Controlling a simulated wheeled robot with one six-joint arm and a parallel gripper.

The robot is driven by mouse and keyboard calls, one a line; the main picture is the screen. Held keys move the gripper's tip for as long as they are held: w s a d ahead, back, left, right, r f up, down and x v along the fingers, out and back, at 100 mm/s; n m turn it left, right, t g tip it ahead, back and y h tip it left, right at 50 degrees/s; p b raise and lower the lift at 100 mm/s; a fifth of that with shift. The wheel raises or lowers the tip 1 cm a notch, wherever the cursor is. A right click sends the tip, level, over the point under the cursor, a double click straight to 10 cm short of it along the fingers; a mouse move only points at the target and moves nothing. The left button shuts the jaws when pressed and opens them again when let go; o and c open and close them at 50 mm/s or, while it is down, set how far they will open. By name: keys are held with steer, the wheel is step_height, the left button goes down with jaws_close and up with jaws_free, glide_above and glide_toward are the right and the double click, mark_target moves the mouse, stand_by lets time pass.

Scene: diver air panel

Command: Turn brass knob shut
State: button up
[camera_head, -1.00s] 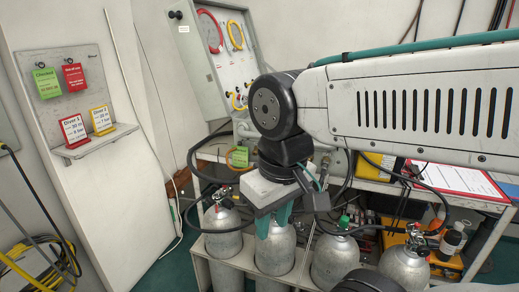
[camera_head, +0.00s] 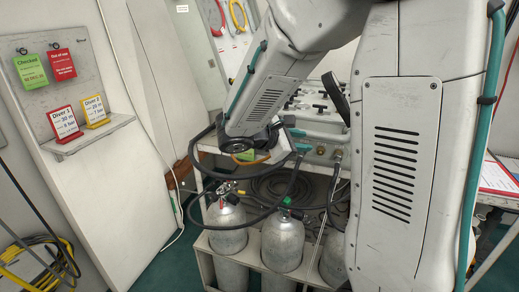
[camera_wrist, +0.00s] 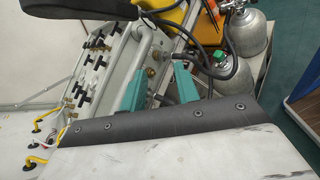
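A small brass knob or fitting (camera_wrist: 152,72) shows in the wrist view on the edge of the grey valve panel (camera_wrist: 122,42). Another brass piece sits just above it; I cannot tell for sure which is the knob. In the head view a small brass piece (camera_head: 321,151) shows on the panel's front. My gripper (camera_wrist: 159,88) has two teal fingers spread apart with nothing between them. The brass piece appears in line with the gap, beyond the fingertips. In the head view my gripper (camera_head: 301,140) points right toward the panel front and is partly hidden by my wrist.
Black T-handles (camera_wrist: 83,72) line the panel, with yellow hoses (camera_wrist: 38,160) at its lower left. A black hose (camera_head: 250,219) loops below my wrist. Grey cylinders (camera_head: 283,243) stand in a rack underneath. A shelf (camera_head: 88,138) with cards is at left.

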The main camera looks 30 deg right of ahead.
steer(key=w+a+f+n+t, duration=0.3)
steer(key=w+f+n+t, duration=1.05)
steer(key=w, duration=0.65)
steer(key=w+d+f+n+g, duration=0.2)
steer(key=w+d, duration=0.2)
steer(key=d, duration=0.1)
steer(key=shift+w+d+h, duration=0.3)
steer(key=shift+d, duration=0.1)
jaws_close()
